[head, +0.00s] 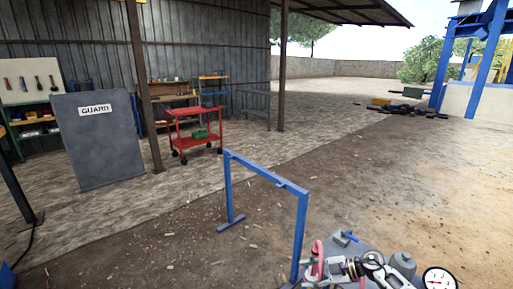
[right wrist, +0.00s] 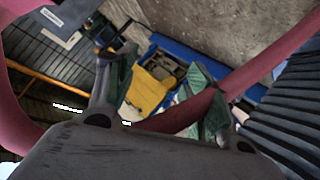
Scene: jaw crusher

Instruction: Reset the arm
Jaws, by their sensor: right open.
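My right gripper (head: 325,268) is at the bottom of the head view, small and crowded by other parts. In the right wrist view my right gripper (right wrist: 155,75) has its two fingers spread apart, with green on their inner sides. A pink-red curved tube (right wrist: 270,62) runs close by and crosses the view near the right finger; I cannot tell whether it touches. A pink-red loop (head: 318,250) also shows beside the gripper in the head view. I see nothing held between the fingers. My left gripper is not in view.
A blue frame (head: 266,178) stands on the dirt just beyond the gripper. A round gauge (head: 438,279) and a grey surface with a blue-handled part (head: 346,237) are close by. A red cart (head: 196,130) and a GUARD panel (head: 100,140) stand farther left. Open ground lies right.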

